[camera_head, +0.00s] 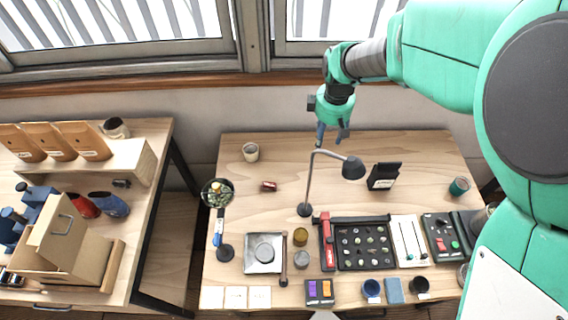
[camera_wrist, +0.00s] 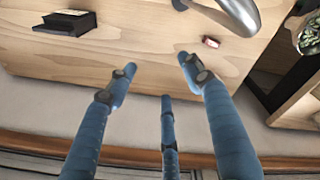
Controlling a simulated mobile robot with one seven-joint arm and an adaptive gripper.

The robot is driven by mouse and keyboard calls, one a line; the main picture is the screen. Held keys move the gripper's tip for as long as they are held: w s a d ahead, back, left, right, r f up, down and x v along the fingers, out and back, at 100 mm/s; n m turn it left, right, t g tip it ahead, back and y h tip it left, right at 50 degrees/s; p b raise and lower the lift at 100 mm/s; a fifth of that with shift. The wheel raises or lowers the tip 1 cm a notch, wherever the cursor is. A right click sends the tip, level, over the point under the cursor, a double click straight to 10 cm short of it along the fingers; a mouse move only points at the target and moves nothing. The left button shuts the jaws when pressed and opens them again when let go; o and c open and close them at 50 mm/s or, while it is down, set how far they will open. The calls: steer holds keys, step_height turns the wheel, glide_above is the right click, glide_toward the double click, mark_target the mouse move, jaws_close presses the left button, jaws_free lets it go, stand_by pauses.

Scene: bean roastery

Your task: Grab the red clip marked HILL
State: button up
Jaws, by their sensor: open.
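A desk lamp (camera_head: 353,168) stands between the clip and a black stand (camera_head: 384,176). A black tray (camera_head: 364,244) with samples lies in front. The table around the clip is clear.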

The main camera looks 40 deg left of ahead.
steer(key=s+a+f+n, duration=0.3)
steer(key=s+a+f, duration=0.2)
steer(key=a+f, duration=0.35)
steer(key=n, duration=0.2)
glide_above(269, 186)
steer(key=w+a, duration=0.1)
step_height(269, 186, down, 8)
steer(key=shift+w+a+g+h+p, duration=0.1)
steer(key=shift+w+g+h+p, duration=0.05)
steer(key=shift+g+h+p, duration=0.2)
steer(key=shift+f, duration=0.15)
steer(key=shift+f+b, duration=0.55)
steer(key=shift+f, duration=3.6)
steer(key=shift+f, duration=0.1)
steer(key=shift+f+b, duration=0.45)
steer(key=shift+f, duration=2.1)
